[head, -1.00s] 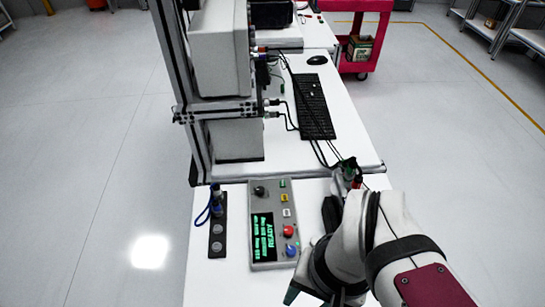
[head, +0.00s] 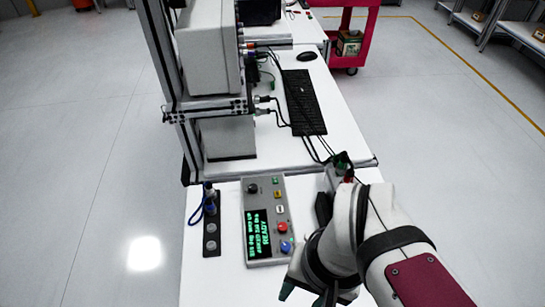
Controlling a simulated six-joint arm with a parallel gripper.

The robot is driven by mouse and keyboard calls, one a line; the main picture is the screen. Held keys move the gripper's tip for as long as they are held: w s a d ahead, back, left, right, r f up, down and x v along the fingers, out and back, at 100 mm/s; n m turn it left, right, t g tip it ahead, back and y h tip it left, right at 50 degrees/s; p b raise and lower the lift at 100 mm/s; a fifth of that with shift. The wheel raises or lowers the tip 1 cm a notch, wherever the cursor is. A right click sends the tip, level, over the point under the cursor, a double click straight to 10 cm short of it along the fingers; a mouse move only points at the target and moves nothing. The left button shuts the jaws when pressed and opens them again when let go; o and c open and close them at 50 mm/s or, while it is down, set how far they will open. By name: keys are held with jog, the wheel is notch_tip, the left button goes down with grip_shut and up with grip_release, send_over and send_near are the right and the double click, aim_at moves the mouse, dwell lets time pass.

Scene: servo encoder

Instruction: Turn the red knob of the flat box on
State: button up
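The flat grey box (head: 270,204) lies on the white table, near its front. Its red knob (head: 283,227) is on the right side of its face, above a blue knob (head: 286,246). A black knob (head: 252,188) is at its top left. A dark display (head: 258,234) shows green text including READY. Which way the red knob is turned is too small to tell. My gripper (head: 296,293) is at the bottom, just below and right of the box, apart from the red knob. My wrist hides most of it, and a dark green fingertip shows.
A dark strip with round fittings (head: 212,240) and a blue cable lies left of the box. Behind are a metal frame with a grey cabinet (head: 210,50), a keyboard (head: 304,102), cables and a mouse (head: 307,57). A red cart (head: 372,35) stands farther back.

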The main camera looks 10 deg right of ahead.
jog(key=shift+o, duration=0.6)
jog(key=w+r+n+g+h, duration=0.1)
jog(key=w+r+n, duration=0.2)
jog(key=w, duration=0.6)
jog(key=shift+w+d+r+n+g, duration=0.15)
jog(key=shift+w+r+n+g, duration=0.2)
jog(key=shift+n, duration=0.35)
jog(key=n+g+h, duration=0.2)
jog(key=n+h, duration=0.1)
jog(key=n, duration=0.5)
send_over(282, 225)
jog(key=w+a, duration=0.4)
jog(key=w, duration=0.1)
notch_tip(282, 225, down, 7)
jog(key=x, duration=1.4)
jog(key=shift+w+d+f, duration=0.15)
jog(key=shift+w+d, duration=0.1)
jog(key=shift+d, duration=0.15)
jog(key=shift+s+d+f, duration=0.1)
jog(key=shift+s+f, duration=0.05)
jog(key=shift+f, duration=0.25)
grip_shut()
